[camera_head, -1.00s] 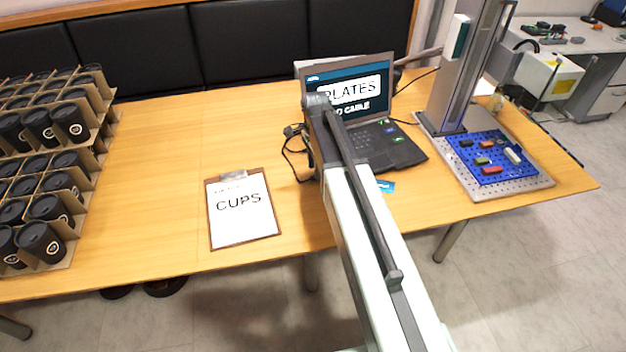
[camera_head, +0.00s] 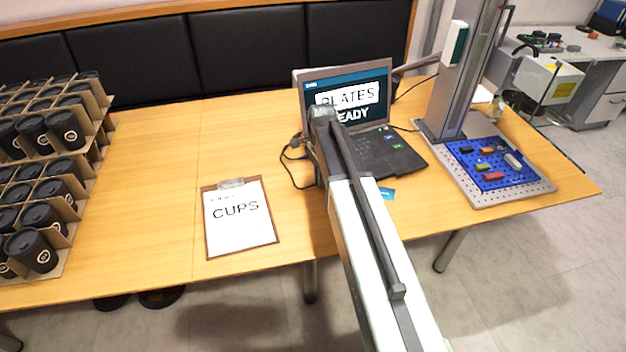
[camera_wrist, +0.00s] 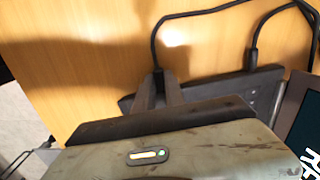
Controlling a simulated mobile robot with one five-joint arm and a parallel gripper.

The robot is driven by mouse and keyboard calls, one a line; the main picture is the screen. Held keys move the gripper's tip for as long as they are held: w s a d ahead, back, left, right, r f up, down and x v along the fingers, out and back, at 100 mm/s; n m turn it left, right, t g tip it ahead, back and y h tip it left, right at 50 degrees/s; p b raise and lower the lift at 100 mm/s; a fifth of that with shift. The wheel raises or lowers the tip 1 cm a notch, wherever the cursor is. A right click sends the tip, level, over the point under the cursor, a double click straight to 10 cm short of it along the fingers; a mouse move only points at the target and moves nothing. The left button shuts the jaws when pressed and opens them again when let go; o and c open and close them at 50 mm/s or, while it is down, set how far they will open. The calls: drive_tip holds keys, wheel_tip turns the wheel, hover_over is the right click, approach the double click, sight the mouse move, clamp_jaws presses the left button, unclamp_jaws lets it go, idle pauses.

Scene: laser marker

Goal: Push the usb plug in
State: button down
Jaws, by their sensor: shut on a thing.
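My gripper (camera_wrist: 158,86) is shut on the black usb plug (camera_wrist: 157,76) at the side of the laptop (camera_head: 392,157). The plug shows only as a small dark end between the fingertips, with its black cable (camera_wrist: 154,45) running up from it. The laptop's dark edge (camera_wrist: 205,91) lies right at the fingers in the wrist view; the port itself is hidden. The laptop screen (camera_head: 350,97) reads "PLATES" and, partly covered by my arm, "EADY". In the head view my arm hides the gripper and plug.
A second black cable (camera_wrist: 258,35) meets the laptop edge to the right. A clipboard marked CUPS (camera_head: 238,222) lies left of my arm. The laser marker's column (camera_head: 455,80) and blue pegboard (camera_head: 510,177) stand right. Boxed black cups (camera_head: 62,128) fill the left end.

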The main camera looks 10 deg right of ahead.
drive_tip(key=c, duration=1.4)
unclamp_jaws()
drive_tip(key=shift+d, duration=0.2)
wheel_tip(320, 180, up, 8)
drive_tip(key=p, duration=0.7)
drive_tip(key=shift+f+p, duration=0.1)
drive_tip(key=shift+p, duration=0.3)
drive_tip(key=shift+a, duration=0.15)
